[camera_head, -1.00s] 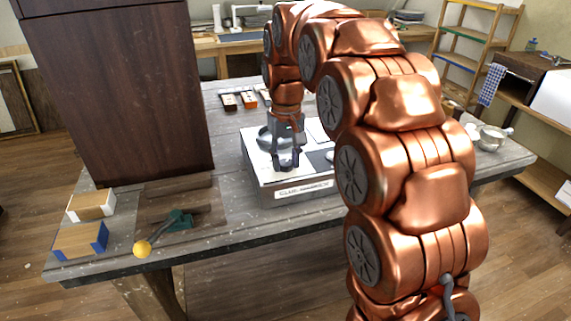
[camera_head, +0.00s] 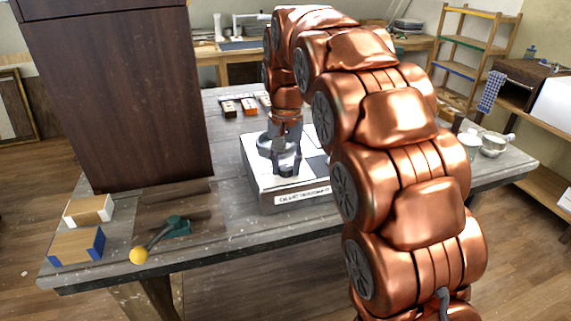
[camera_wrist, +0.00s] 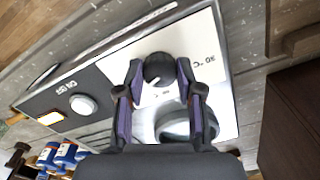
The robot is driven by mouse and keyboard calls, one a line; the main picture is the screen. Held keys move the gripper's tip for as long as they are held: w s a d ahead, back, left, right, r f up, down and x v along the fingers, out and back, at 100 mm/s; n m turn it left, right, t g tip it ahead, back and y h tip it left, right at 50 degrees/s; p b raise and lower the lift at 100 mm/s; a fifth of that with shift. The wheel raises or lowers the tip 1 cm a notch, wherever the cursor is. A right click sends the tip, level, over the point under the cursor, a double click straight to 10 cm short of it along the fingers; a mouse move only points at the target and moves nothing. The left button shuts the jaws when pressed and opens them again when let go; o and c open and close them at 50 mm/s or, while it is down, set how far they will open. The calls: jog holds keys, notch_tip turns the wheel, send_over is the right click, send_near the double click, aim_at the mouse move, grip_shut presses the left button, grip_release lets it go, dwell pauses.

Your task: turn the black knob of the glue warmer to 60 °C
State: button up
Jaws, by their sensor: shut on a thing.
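The glue warmer (camera_head: 300,196) is a white box with a lettered front edge on the grey workbench. In the wrist view its black knob (camera_wrist: 160,68) sits on the white panel, with a short white mark on its lower left side. A "30 °C" label (camera_wrist: 203,62) is printed to the right of the knob. My gripper (camera_wrist: 158,72) is shut on the knob, one fingertip on each side. In the head view my gripper (camera_head: 286,168) reaches down onto the warmer's top, and the knob is hidden. Other scale marks cannot be read.
A metal pot (camera_wrist: 178,128) sits on the warmer, close to my fingers. The wrist view shows a round white button (camera_wrist: 83,104) and a lit orange switch (camera_wrist: 50,118). A tall dark wooden cabinet (camera_head: 115,100) stands left. Wooden blocks (camera_head: 77,246) lie at the bench's front left.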

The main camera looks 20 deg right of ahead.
aim_at(286, 167)
jog(key=o, duration=1.2)
jog(key=shift+c, duration=0.2)
jog(key=shift+r, duration=0.1)
jog(key=shift+r, duration=3.7)
jog(key=s+f+n+g+p, duration=0.1)
jog(key=s+f, duration=0.5)
jog(key=s, duration=1.1)
jog(key=s+f+n+p, duration=0.3)
jog(key=s+f, duration=0.3)
jog(key=s, duration=1.2)
jog(key=shift+a+n+g+p, duration=0.15)
jog(key=shift+n+g+p, duration=0.15)
jog(key=shift+g+p, duration=0.15)
